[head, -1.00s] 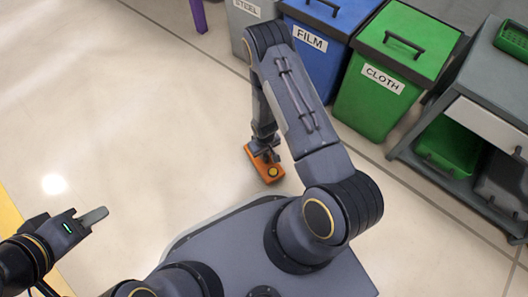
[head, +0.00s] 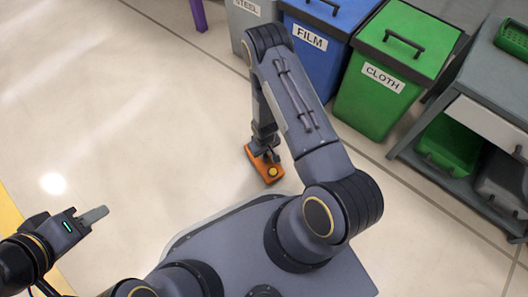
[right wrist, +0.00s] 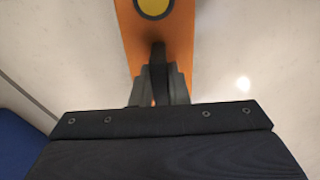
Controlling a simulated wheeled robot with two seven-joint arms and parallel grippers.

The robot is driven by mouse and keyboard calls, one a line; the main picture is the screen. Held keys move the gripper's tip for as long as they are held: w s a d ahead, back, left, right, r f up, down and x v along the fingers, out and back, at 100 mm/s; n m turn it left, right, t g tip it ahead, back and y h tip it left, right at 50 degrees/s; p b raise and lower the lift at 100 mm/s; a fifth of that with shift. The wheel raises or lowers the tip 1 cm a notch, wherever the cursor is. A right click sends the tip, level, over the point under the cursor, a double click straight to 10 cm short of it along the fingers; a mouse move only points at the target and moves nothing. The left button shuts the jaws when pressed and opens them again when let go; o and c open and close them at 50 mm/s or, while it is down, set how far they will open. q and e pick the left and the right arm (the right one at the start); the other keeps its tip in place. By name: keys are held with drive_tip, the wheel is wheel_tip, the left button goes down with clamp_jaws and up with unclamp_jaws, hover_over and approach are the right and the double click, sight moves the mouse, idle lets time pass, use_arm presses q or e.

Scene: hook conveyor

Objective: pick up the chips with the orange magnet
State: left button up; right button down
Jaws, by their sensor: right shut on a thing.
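The orange magnet (head: 266,168) is a flat block with a yellow round spot on top, low over or on the pale floor in the head view. It also shows in the right wrist view (right wrist: 180,25), with a dark handle rising from it. My right gripper (head: 266,151) reaches down over it, shut on the magnet's handle (right wrist: 158,65). My left gripper (head: 92,219) is at the lower left, away from the magnet; its finger gap is not clear from this angle. No chips can be made out, and the magnet's underside is hidden.
A grey STEEL bin (head: 243,20), a blue FILM bin (head: 318,65) and a green CLOTH bin (head: 375,95) stand at the back. A grey bench (head: 480,95) with green and dark crates is at right. Floor left of the magnet is clear.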

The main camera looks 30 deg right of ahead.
drive_tip(key=shift+f+y, duration=0.15)
drive_tip(key=shift+y, duration=0.15)
idle(0.6)
drive_tip(key=shift+a+f, duration=0.15)
idle(0.4)
drive_tip(key=shift+r+p, duration=0.6)
drive_tip(key=shift+r, duration=0.2)
drive_tip(key=shift+r+p, duration=3.3)
drive_tip(key=shift+r, duration=1.5)
